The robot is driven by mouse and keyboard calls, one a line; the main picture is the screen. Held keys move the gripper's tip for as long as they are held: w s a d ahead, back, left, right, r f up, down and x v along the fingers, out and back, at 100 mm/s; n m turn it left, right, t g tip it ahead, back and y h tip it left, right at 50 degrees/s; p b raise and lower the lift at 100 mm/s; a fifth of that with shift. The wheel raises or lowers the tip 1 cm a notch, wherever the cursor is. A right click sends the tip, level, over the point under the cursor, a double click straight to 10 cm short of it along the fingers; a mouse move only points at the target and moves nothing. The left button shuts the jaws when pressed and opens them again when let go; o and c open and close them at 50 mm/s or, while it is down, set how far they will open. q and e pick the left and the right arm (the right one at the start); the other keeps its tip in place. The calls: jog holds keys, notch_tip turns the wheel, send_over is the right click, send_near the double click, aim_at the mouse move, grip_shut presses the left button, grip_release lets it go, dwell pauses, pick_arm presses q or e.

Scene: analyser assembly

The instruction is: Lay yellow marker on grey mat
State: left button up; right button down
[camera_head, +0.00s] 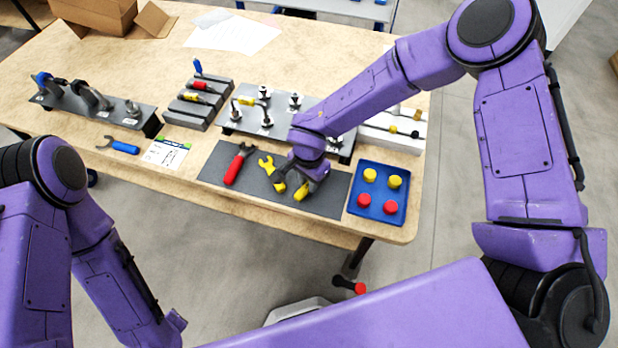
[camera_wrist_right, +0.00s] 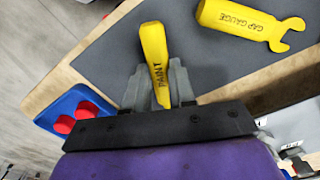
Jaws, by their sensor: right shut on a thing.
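The grey mat (camera_head: 326,202) lies along the front of the table and also shows in the right wrist view (camera_wrist_right: 108,52). My right gripper (camera_head: 303,183) is low over the right half of the mat. It is shut on the yellow marker (camera_wrist_right: 154,52), which is lettered PAINT. The marker's yellow end sticks out beyond the fingers (camera_wrist_right: 160,88). In the head view part of the marker (camera_head: 300,193) shows under the gripper. I cannot tell whether the marker touches the mat. My left gripper is out of view; only part of the left arm shows.
A yellow gap gauge (camera_head: 268,165) lies on the mat just left of my right gripper, and a red-handled tool (camera_head: 235,166) lies further left. A blue tray (camera_head: 381,208) with red and yellow caps stands right of the mat. A fixture plate (camera_head: 235,125) stands behind it.

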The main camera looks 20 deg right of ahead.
jog(key=shift+f, duration=0.35)
dwell(0.4)
jog(key=c, duration=0.9)
grip_release()
jog(key=shift+o, duration=0.2)
notch_tip(320, 180, up, 11)
jog(key=b, duration=0.1)
jog(key=shift+f, duration=0.2)
